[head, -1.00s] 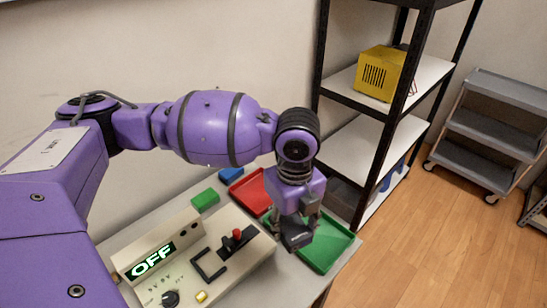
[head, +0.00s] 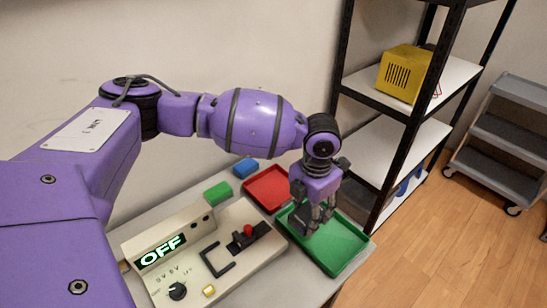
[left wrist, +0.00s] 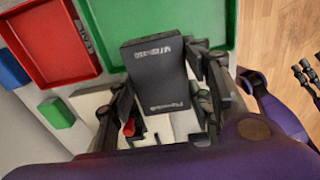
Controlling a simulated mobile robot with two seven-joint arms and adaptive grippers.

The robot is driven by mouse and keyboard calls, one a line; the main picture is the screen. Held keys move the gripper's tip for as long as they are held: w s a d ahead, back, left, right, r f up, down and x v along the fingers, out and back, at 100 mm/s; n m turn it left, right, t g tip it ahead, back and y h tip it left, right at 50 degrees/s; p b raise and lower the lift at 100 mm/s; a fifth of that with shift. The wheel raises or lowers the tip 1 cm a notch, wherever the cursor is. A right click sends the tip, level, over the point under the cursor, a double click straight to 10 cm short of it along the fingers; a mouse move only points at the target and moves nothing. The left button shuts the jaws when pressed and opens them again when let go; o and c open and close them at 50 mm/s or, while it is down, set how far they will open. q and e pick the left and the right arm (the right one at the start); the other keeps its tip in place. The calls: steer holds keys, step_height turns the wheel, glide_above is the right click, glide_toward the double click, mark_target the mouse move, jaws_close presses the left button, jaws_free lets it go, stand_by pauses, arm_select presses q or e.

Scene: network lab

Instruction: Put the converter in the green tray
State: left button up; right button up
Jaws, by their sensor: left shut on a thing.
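My left gripper (head: 318,224) points down over the green tray (head: 343,247) and is shut on the converter. The converter is a flat black box with pale lettering (left wrist: 158,75), held between the fingers in the left wrist view. It covers part of the green tray (left wrist: 105,38) there. In the head view it is mostly hidden by the fingers, and I cannot tell whether it touches the tray floor. Dark finger-like parts at the right edge of the left wrist view look like my right gripper (left wrist: 308,76); they are too small to read.
A red tray (head: 267,188) lies beside the green one. A blue block (head: 245,167) and a green block (head: 217,193) lie near the wall. A beige control box with an OFF display (head: 165,252) stands in front. A shelf rack (head: 405,135) rises behind the tray.

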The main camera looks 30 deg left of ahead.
arm_select(q)
steer(key=w+f, duration=0.2)
steer(key=w+a+f, duration=0.1)
steer(key=w+f, duration=0.1)
steer(key=w+a+f, duration=0.1)
steer(key=w+f, duration=0.1)
steer(key=shift+w+a+f+b, duration=0.2)
steer(key=shift+w+f+b, duration=0.1)
steer(key=shift+f+b, duration=0.1)
steer(key=shift+f, duration=1.55)
steer(key=shift+f, duration=0.2)
steer(key=o, duration=1.4)
steer(key=shift+c, duration=0.2)
step_height(320, 180, up, 13)
steer(key=shift+f, duration=0.2)
